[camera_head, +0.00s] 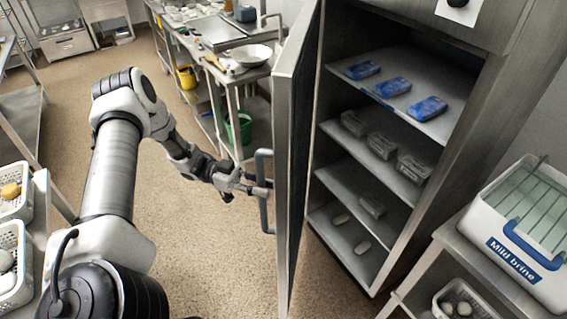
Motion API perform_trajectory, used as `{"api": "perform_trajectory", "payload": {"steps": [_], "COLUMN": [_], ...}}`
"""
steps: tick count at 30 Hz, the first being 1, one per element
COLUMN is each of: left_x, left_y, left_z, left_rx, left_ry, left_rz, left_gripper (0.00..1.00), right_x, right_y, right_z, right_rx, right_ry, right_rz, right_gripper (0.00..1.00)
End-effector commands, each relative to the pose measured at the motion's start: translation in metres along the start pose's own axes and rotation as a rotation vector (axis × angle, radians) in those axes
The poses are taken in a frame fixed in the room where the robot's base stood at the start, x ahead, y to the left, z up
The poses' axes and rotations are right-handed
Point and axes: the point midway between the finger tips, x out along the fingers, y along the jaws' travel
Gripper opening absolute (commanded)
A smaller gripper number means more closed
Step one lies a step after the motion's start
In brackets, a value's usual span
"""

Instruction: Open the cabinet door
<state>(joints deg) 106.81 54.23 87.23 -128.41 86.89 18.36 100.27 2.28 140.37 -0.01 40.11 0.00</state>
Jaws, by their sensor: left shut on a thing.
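The metal cabinet (478,110) stands at the right of the head view. Its door (296,120) is swung open and seen nearly edge-on, with a grey bar handle (263,212) on its outer face. My left gripper (256,186) is shut on the door handle, reaching it from the left. Inside the cabinet, blue packs (394,86) lie on the upper shelf, clear containers (381,145) on the shelves below, and small pale items (341,219) at the bottom. My right gripper is not in view.
A box marked "Mild brine" (525,240) sits on a stand at the right, near the cabinet. White perforated baskets (12,240) stand at the left edge. A steel counter with a bowl (250,55) is behind the door. The brown floor (200,260) left of the door is clear.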

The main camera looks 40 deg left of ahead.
Motion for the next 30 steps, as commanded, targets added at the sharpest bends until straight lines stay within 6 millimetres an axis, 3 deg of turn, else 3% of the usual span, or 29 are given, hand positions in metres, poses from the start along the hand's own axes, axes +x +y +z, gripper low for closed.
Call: {"api": "perform_trajectory", "payload": {"steps": [14,15,16,26,30], "left_x": [-0.007,-0.007,-0.007,-0.008,-0.024], "left_y": [0.0,0.0,0.0,0.0,-0.001], "left_z": [-0.002,-0.002,-0.002,-0.001,0.0], "left_rx": [0.003,0.003,0.003,0.002,0.003], "left_ry": [0.004,0.004,0.004,0.002,0.002], "left_rz": [0.015,0.015,0.015,0.014,0.011], "left_gripper": [0.0,0.35,0.46,0.47,0.47], "right_x": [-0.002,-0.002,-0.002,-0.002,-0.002], "right_y": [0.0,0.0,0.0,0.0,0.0], "right_z": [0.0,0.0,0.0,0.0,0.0], "right_rx": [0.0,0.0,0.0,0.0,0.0], "right_ry": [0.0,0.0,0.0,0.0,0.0], "right_rz": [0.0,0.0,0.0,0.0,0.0], "right_gripper": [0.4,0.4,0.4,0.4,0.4]}}
